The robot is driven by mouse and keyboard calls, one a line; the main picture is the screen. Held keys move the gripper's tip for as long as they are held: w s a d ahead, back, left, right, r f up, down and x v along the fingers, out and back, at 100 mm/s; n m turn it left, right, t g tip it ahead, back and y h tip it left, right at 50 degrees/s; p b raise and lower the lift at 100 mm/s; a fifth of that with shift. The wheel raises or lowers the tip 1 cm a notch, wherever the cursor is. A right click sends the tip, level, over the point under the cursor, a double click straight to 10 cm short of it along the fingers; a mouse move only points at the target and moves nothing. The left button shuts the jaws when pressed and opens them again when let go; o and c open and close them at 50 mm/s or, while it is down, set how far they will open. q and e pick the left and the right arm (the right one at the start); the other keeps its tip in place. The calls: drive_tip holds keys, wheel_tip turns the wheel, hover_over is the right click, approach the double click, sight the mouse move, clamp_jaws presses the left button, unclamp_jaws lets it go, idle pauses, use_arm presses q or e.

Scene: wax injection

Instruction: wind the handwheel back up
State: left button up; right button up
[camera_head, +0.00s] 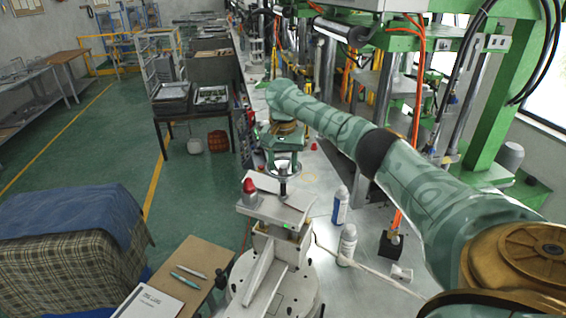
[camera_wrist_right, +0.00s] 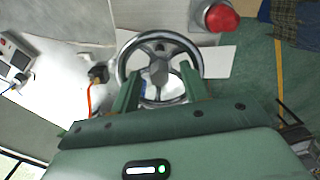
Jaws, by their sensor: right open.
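The handwheel (camera_wrist_right: 160,38) is a metal ring with a dark hub and spokes, filling the upper middle of the right wrist view. In the head view the handwheel (camera_head: 283,170) shows partly under my right gripper (camera_head: 285,158), on top of the white press (camera_head: 262,212). In the wrist view my right gripper (camera_wrist_right: 160,72) is open, its two green fingers apart and overlapping the near part of the wheel. Whether they touch it I cannot tell. My left gripper is not in view.
A red dome button (camera_head: 250,185) sits beside the wheel; it also shows in the wrist view (camera_wrist_right: 221,17). A blue-labelled bottle (camera_head: 341,205) and a white bottle (camera_head: 347,245) stand right of the press. A clipboard with pens (camera_head: 185,275) lies at lower left.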

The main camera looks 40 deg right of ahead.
drive_tip(key=shift+w+d, duration=0.1)
clamp_jaws()
